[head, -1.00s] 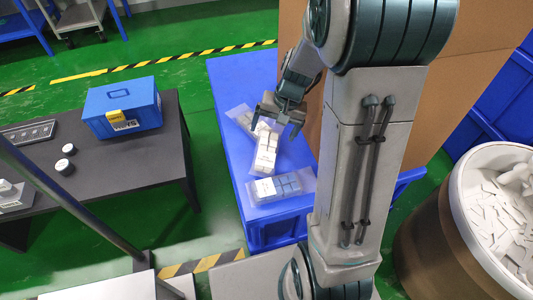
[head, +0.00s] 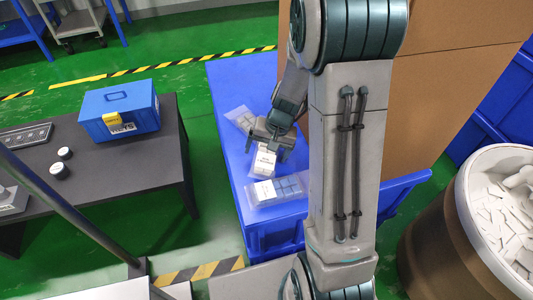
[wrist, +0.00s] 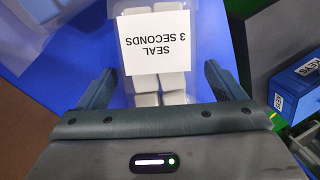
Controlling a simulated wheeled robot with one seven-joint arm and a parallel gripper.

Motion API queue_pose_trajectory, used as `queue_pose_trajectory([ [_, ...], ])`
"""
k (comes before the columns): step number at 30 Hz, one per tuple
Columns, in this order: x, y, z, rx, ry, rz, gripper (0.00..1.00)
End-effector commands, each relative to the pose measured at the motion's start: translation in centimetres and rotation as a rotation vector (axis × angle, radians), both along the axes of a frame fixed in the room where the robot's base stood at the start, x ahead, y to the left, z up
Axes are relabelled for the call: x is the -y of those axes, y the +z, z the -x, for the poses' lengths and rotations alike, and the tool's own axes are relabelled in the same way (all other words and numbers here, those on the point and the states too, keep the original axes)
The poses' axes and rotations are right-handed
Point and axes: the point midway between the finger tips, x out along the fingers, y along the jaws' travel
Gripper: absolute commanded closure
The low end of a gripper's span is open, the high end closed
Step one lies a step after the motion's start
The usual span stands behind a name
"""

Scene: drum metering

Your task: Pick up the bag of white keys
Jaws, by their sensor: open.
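The bag of white keys (head: 264,164) lies on the blue surface, between two other bags. In the wrist view this clear bag (wrist: 175,22) holds white keys and bears a white label reading "SEAL 3 SECONDS", seen upside down. My gripper (head: 267,153) is over its far part, pointing down. The wrist view shows the jaws (wrist: 158,82) spread wide, one finger on each side of the bag, with nothing gripped. I cannot tell how high the fingertips are above the surface. My gripper hides part of the bag in the head view.
A bag of blue-grey keys (head: 280,190) lies just nearer, and another bag (head: 240,117) lies farther left. A cardboard box (head: 420,90) stands close on the right. A blue case (head: 120,110) sits on the dark table (head: 130,165). A drum of white pieces (head: 462,225) stands at right.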

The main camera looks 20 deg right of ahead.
Motion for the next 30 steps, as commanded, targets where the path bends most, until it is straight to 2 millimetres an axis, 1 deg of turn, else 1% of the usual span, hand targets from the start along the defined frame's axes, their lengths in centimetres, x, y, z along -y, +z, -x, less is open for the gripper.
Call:
queue_pose_trajectory([
  [1, 0.0, 0.0, 0.0, 0.000, 0.000, 0.000, 0.19],
  [2, 0.0, 0.0, 0.0, 0.000, 0.000, 0.000, 0.28],
  [3, 0.0, 0.0, 0.0, 0.000, 0.000, 0.000, 0.39],
  [6, 0.0, 0.0, 0.0, 0.000, 0.000, 0.000, 0.65],
  [7, 0.0, 0.0, 0.0, 0.000, 0.000, 0.000, 0.65],
  [8, 0.0, 0.1, 0.0, 0.000, 0.000, 0.000, 0.69],
  [14, 0.0, 0.2, 0.0, 0.001, 0.001, 0.000, 0.69],
  [17, 0.0, 1.1, -0.1, 0.004, 0.002, 0.001, 0.69],
  [20, 0.0, 2.9, -0.1, 0.005, 0.002, 0.001, 0.69],
  [24, 0.0, 6.0, -0.1, 0.005, 0.002, 0.001, 0.69],
  [27, 0.0, 7.8, -0.1, 0.004, 0.001, 0.000, 0.69],
  [30, 0.0, 9.2, -0.1, 0.001, -0.001, 0.000, 0.69],
])
